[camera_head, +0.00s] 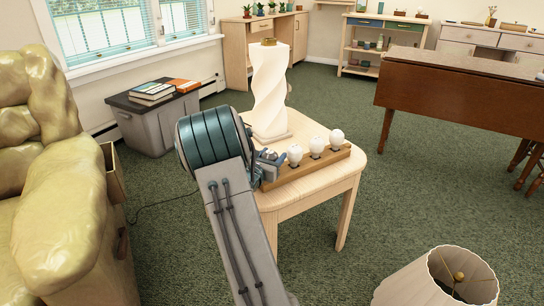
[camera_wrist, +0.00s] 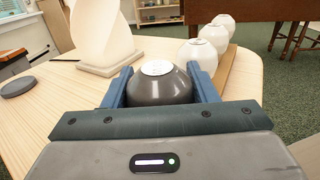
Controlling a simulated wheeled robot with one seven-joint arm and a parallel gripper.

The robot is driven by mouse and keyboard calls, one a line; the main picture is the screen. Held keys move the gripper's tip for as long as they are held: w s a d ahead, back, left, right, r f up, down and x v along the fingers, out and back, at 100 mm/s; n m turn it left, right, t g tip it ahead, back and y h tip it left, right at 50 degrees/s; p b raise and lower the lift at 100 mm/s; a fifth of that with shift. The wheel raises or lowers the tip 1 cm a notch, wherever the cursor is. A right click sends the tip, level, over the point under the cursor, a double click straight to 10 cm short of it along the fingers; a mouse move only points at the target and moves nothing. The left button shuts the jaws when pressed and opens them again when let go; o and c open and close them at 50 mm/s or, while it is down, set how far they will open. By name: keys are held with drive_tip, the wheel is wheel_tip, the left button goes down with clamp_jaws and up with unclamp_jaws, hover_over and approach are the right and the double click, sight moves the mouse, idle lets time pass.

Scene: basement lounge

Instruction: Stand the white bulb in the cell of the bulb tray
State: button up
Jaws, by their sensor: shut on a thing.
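My gripper (camera_wrist: 156,88) is shut on a dark grey bulb (camera_wrist: 160,88) with a pale round patch on top, one finger on each side. In the head view my gripper (camera_head: 268,158) is at the left end of the wooden bulb tray (camera_head: 305,172), and my arm and fingers mostly hide the held bulb there. Three white bulbs stand in a row in the tray: a near one (camera_head: 294,153), a middle one (camera_head: 316,146) and a far one (camera_head: 337,137). Whether the held bulb sits in a cell or just above the tray is hidden.
The tray is on a pale wooden table (camera_head: 310,195). A white twisted lamp base (camera_head: 270,90) without a shade stands behind the tray. A dark disc (camera_wrist: 17,86) lies on the table at left. A lampshade (camera_head: 435,280) is on the floor at lower right.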

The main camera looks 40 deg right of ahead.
drive_tip(key=shift+f+b, duration=0.3)
drive_tip(key=shift+f, duration=0.2)
drive_tip(key=o, duration=1)
drive_tip(key=shift+r, duration=0.1)
drive_tip(key=p+v, duration=0.4)
drive_tip(key=v, duration=0.9)
drive_tip(key=shift+s+a, duration=0.1)
drive_tip(key=shift+a, duration=0.3)
